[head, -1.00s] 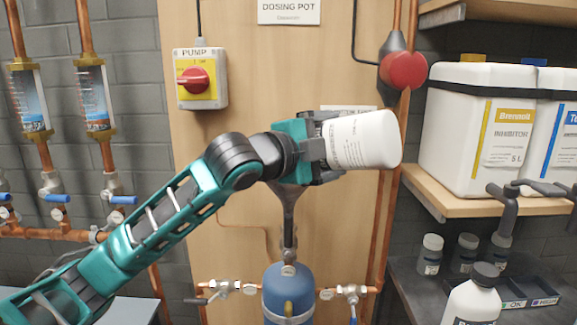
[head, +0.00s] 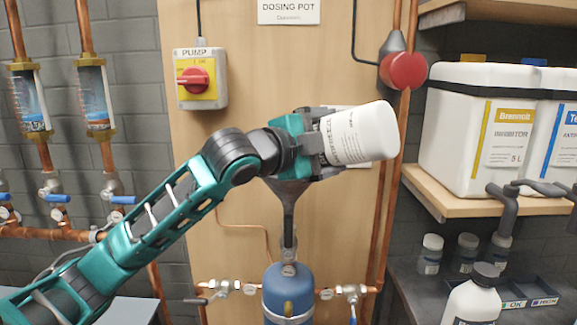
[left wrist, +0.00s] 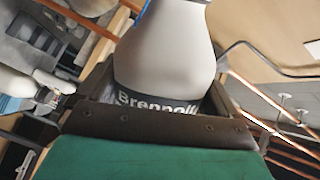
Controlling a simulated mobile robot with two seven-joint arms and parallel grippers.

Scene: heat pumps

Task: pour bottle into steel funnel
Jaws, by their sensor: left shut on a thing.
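My left gripper (head: 308,147) is shut on a white bottle (head: 365,132) with a printed label. In the head view the bottle lies tilted, its broad white end pointing right and slightly up. The rest of it is hidden by the gripper, so I cannot see its mouth or any liquid. In the left wrist view the white bottle (left wrist: 165,55) sits between the jaws, with a dark label band. The steel funnel (head: 288,205) stands upright just below the gripper, on top of the blue dosing pot (head: 288,288). The gripper covers part of its rim. My right gripper is not in view.
White inhibitor containers (head: 480,125) stand on the right shelf. Several small bottles, including a white one (head: 472,303), stand lower right.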

